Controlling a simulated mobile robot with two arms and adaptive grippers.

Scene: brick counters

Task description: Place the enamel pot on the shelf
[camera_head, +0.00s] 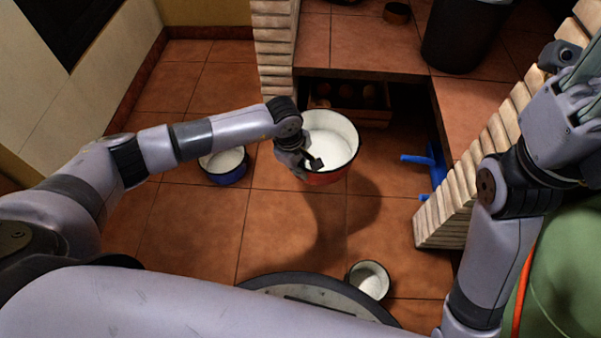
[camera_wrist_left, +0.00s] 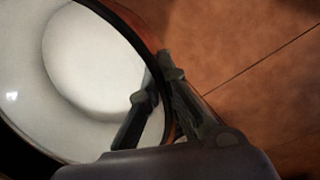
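The enamel pot (camera_head: 333,135) is orange-red outside and white inside, with a dark rim. It appears to hang above the tiled floor, with its shadow falling below it in the head view. My left gripper (camera_head: 314,163) is shut on the pot's near-left wall. In the left wrist view, one finger is inside the pot (camera_wrist_left: 95,65) and the other outside, with the wall between them. My right gripper (camera_head: 582,85) is at the upper right, partly cut off by the picture edge, and its fingers are unclear.
A blue pot (camera_head: 226,167) and a small white bowl (camera_head: 369,279) stand on the floor. A tiled brick counter (camera_head: 365,45) has an open space beneath with a wooden crate (camera_head: 348,101). A dark bin (camera_head: 463,38) stands on top. A blue object (camera_head: 432,167) is by the right brick pillar (camera_head: 470,185).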

